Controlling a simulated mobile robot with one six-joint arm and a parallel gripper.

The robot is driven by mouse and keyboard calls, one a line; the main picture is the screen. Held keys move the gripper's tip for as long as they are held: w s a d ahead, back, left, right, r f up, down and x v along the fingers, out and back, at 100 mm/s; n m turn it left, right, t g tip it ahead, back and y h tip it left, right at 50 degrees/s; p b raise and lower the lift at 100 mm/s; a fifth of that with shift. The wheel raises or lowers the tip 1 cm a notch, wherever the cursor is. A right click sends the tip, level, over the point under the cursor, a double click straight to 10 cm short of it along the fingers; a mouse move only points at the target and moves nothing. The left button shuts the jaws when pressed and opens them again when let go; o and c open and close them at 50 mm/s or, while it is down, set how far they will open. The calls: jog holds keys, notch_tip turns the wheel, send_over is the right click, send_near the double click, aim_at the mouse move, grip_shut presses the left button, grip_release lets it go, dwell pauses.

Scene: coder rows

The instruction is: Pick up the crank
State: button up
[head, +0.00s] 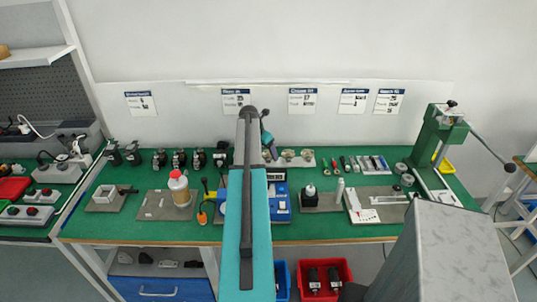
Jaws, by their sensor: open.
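No part on the bench can be clearly told as the crank at this size. A small dark piece (128,190) lies beside a light square block (105,194) on a grey plate at the left, but I cannot tell what it is. The green press (440,140) at the right has a long lever ending in a black knob (509,168). My gripper (273,153) shows small beyond my arm, over the back middle of the bench, apparently open and empty. My arm hides part of the bench's middle.
The green bench (150,230) carries a white bottle with a red cap (179,186), a blue device (281,205), a dark fixture (310,196) and several small parts along the back. Green surface is clear along the front left edge.

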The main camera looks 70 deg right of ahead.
aim_at(267, 154)
jog(key=shift+d+f, duration=0.15)
jog(key=shift+f, duration=0.2)
dwell(0.3)
jog(key=c, duration=1.2)
jog(key=shift+r, duration=0.15)
jog(key=shift+r+b, duration=1.35)
jog(key=shift+r, duration=3.55)
